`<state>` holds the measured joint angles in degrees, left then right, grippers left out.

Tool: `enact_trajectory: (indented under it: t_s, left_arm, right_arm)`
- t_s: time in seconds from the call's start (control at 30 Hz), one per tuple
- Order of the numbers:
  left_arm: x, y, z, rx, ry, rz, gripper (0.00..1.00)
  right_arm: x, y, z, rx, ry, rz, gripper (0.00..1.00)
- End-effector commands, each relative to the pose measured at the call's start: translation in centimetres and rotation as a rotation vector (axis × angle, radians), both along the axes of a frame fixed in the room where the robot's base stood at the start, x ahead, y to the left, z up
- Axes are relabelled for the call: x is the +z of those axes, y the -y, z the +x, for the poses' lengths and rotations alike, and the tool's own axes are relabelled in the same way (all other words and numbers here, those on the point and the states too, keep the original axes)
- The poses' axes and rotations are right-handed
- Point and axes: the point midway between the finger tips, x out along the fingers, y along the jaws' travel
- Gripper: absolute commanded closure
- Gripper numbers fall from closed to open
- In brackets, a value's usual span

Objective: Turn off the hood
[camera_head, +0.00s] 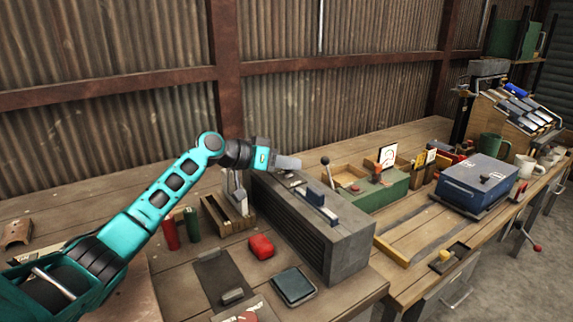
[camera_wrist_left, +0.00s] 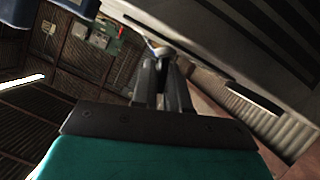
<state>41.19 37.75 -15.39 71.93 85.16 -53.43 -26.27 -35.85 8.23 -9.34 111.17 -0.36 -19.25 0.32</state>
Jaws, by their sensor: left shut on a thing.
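A grey box-shaped unit with vent slots along its side (camera_head: 345,235), which looks like the hood, stands on the bench in the head view. My left gripper (camera_head: 287,162) reaches over its far left end. In the left wrist view the two dark fingers of my left gripper (camera_wrist_left: 163,75) are close together on a small pale metal switch or lever (camera_wrist_left: 157,46) at the edge of a light panel. The fingers hide most of it, so its position cannot be told. My right gripper is in neither view.
A green box with a black-knobbed lever (camera_head: 380,190) and a blue case (camera_head: 478,180) stand further right. A red item (camera_head: 261,246), a dark flat square (camera_head: 293,286) and red and green cylinders (camera_head: 170,232) lie or stand at the left. A corrugated wall closes the back.

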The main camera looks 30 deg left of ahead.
Motion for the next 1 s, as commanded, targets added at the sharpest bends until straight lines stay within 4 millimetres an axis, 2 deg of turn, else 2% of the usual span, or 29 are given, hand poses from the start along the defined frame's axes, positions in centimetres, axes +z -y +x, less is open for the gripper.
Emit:
enact_trajectory:
  t_s: [0.27, 0.6, 1.0]
  left_arm:
    - [0.1, 0.7, -0.4, -0.002, 0.118, 0.2, 1.0]
    - [0.2, 1.5, -0.9, -0.001, 0.268, 0.454, 1.0]
    - [0.0, 2.0, -1.2, -0.001, 0.373, 0.63, 1.0]
  right_arm:
    - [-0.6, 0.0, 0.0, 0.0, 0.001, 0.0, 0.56]
    - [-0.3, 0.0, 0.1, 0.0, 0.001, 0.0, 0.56]
    - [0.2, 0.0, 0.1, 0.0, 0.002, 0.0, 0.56]
